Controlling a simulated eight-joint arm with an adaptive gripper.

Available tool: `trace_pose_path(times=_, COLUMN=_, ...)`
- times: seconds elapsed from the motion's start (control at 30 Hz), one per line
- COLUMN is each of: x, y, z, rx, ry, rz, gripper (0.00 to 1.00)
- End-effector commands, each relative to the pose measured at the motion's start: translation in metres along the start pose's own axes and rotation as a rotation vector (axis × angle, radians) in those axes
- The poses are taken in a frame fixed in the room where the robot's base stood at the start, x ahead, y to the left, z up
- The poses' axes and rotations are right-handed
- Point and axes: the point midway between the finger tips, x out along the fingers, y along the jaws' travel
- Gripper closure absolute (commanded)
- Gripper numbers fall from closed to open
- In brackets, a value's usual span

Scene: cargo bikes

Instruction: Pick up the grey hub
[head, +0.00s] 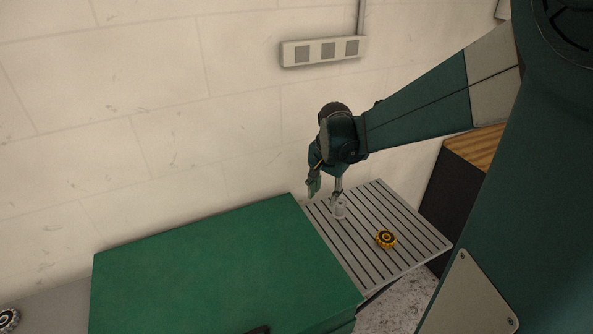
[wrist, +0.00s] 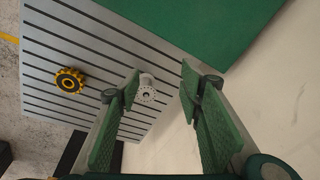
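The grey hub (head: 340,209) stands on the slatted grey rack (head: 408,238), near its far left edge in the head view. In the wrist view the grey hub (wrist: 147,92) shows its round, perforated end beyond the fingers, close to the left finger. My gripper (head: 325,190) is above the far left part of the rack, with the hub just below it. In the wrist view my gripper (wrist: 160,85) has its two green finger pads wide apart, with nothing held between them. In the head view one finger partly overlaps the hub's top.
A yellow and black cog-like part (head: 386,239) lies on the rack, nearer its front; it also shows in the wrist view (wrist: 70,80). A large green box (head: 210,265) stands beside the rack. A pale wall with a socket strip (head: 322,51) is behind.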

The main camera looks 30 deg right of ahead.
Motion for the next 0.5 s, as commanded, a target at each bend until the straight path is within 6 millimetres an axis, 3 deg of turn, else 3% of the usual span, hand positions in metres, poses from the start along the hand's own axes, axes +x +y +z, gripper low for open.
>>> trace_pose_path(times=0.5, x=0.032, y=0.011, z=-0.069, rx=0.277, ry=-0.071, rz=0.095, gripper=0.63)
